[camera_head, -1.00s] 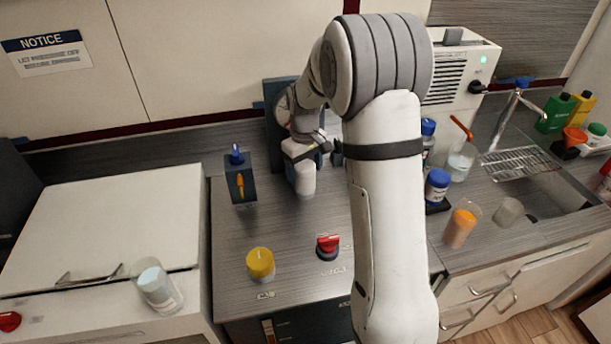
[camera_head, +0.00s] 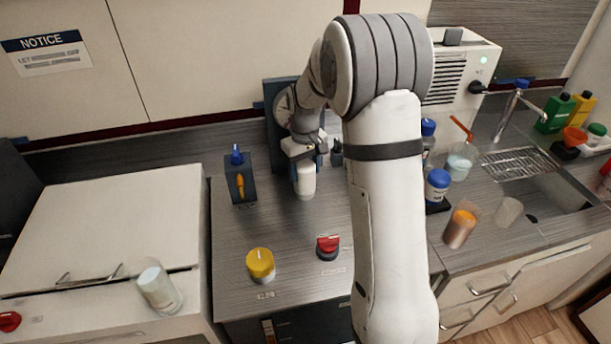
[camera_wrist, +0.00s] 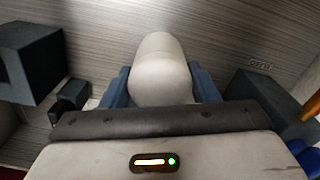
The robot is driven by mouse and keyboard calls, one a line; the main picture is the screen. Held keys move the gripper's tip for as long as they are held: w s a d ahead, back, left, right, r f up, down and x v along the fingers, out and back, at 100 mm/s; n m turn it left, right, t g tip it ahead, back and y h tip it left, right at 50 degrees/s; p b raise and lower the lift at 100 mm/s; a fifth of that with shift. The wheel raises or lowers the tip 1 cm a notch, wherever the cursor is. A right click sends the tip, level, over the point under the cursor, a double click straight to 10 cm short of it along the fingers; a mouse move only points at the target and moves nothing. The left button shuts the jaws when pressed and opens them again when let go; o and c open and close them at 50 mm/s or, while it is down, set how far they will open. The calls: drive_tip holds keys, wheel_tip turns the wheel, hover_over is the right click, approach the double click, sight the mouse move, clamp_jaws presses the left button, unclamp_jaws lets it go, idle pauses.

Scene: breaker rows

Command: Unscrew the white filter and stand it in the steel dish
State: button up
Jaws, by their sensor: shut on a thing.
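The white filter (camera_head: 305,183) hangs upright under my gripper (camera_head: 303,166) in the head view, in front of a dark upright panel (camera_head: 273,95) at the back of the counter. In the wrist view the filter (camera_wrist: 160,65) is a pale rounded cylinder between the two blue fingers, which are shut on it. Whether it is still threaded to anything above cannot be told. I cannot make out a steel dish in either view; my arm covers part of the counter.
A yellow knob (camera_head: 260,264) and a red knob (camera_head: 328,246) are in front. Jars and beakers stand right of my arm, by the sink (camera_head: 555,190). The counter between the knobs and filter is clear.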

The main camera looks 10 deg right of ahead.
drive_tip(key=n, duration=0.4)
drive_tip(key=shift+c, duration=0.2)
drive_tip(key=n, duration=1.3)
drive_tip(key=o, duration=0.9)
